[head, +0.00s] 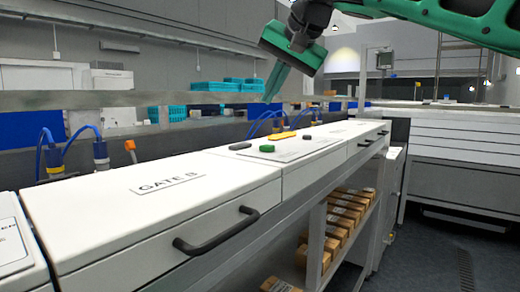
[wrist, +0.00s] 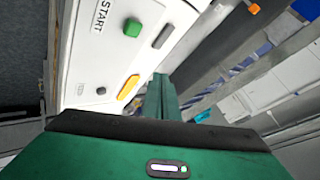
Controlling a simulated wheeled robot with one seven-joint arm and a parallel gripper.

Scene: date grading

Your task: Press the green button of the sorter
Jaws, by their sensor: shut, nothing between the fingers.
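The sorter's control panel (head: 290,149) is a white plate on top of the white cabinet row. The green button (head: 267,148) sits on it, and in the wrist view the green button (wrist: 132,27) is beside the word START. A yellow part (head: 282,136) lies behind it in the head view; the yellow part (wrist: 128,87) is nearer my fingers in the wrist view. My gripper (head: 269,97) is shut and empty, pointing down above the panel area, apart from the button. In the wrist view my fingers (wrist: 160,92) are together, and the green button is uncovered.
An orange knob (head: 129,145) and blue cables (head: 82,135) stand along the cabinets' back edge. A black handle (head: 216,235) juts from the GATE 8 cabinet. Boxes (head: 335,225) fill a shelf below.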

